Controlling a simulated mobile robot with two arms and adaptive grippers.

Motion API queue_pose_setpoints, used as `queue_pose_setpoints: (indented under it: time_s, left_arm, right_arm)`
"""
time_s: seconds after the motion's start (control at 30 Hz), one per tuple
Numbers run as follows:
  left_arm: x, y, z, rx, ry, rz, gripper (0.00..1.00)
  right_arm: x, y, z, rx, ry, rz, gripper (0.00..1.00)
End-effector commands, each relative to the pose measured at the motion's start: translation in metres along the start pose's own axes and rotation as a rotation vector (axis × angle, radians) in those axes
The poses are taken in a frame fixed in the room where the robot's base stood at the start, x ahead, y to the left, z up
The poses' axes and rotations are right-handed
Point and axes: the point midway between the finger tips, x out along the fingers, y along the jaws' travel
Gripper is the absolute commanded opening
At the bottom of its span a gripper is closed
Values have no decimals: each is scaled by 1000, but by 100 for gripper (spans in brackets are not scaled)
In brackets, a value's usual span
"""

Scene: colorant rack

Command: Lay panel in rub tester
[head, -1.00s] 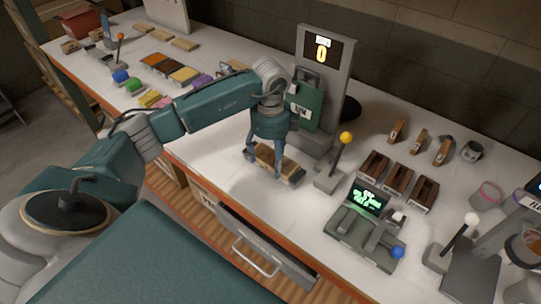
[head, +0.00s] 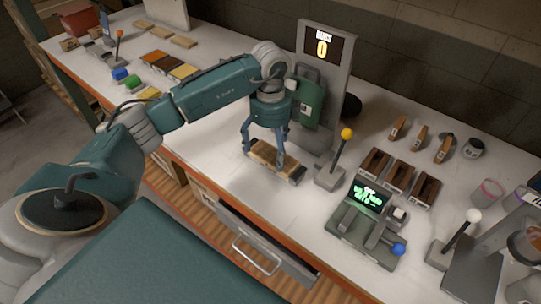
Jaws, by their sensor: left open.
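My right gripper is not in view.
A yellow-knobbed lever (head: 346,134) stands right of the bed. A device with a green-lit screen (head: 370,196) and blue knob is nearer the front. Dark wooden blocks (head: 399,176) stand behind it. A drawer (head: 262,243) sticks out below the table edge.

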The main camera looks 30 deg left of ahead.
Motion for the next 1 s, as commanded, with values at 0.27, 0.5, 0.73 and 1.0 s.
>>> queue_pose_setpoints:
  time_s: [0.27,0.5,0.73,1.0]
  left_arm:
    - [-59,-2,0,0,0,-7,89]
    - [-90,-1,1,0,-2,-2,89]
    - [-94,0,0,0,0,0,89]
    - [-94,0,0,0,0,0,89]
  right_arm:
    - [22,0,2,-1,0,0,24]
    - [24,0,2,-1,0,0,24]
    - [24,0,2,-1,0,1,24]
    - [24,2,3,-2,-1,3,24]
